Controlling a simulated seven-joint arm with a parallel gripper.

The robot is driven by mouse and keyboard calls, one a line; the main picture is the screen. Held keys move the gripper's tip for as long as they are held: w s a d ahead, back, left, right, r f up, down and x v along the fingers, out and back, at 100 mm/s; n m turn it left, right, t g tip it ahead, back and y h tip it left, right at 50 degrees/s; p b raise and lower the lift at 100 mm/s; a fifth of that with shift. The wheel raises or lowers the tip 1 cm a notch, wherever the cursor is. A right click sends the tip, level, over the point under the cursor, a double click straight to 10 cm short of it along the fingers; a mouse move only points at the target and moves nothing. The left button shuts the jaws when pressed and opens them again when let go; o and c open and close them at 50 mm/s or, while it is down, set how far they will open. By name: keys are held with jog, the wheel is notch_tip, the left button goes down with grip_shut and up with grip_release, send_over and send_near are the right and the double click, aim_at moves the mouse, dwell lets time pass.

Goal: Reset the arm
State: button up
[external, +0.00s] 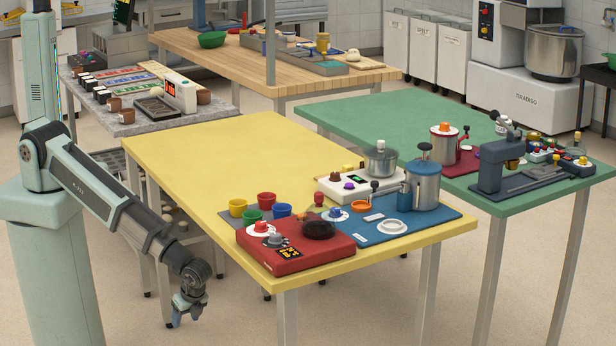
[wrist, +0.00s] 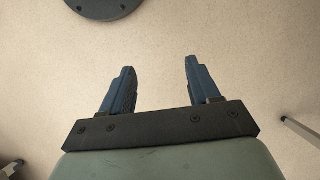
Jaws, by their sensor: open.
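My arm (external: 105,200) reaches down and to the right from its pale green column in the external view. My gripper (external: 182,317) hangs low, left of the yellow table and below its top, pointing down. In the wrist view its two blue fingers (wrist: 158,82) stand apart with nothing between them, over bare floor. It is open and empty and touches nothing that I can see.
The yellow table (external: 230,160) has a red device (external: 290,262), several coloured cups and a blue mat (external: 440,222) near its front. A green table (external: 390,125) stands right of it. A grey bench (external: 140,122) stands behind my arm. The floor (external: 215,325) below my gripper is clear.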

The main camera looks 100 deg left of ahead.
jog(key=s+a+f+n+g, duration=0.1)
jog(key=s+a+f+n, duration=0.1)
jog(key=s, duration=0.7)
jog(key=s+a+f+n+h, duration=0.1)
jog(key=s+f, duration=0.3)
jog(key=s, duration=0.4)
jog(key=s+a+f+n+g+h, duration=0.1)
jog(key=s+a+f+n, duration=0.2)
jog(key=s, duration=0.6)
jog(key=shift+s+a+f+n+g, duration=0.2)
jog(key=shift+s+f+n+g, duration=0.15)
jog(key=shift+n, duration=0.15)
dwell(0.7)
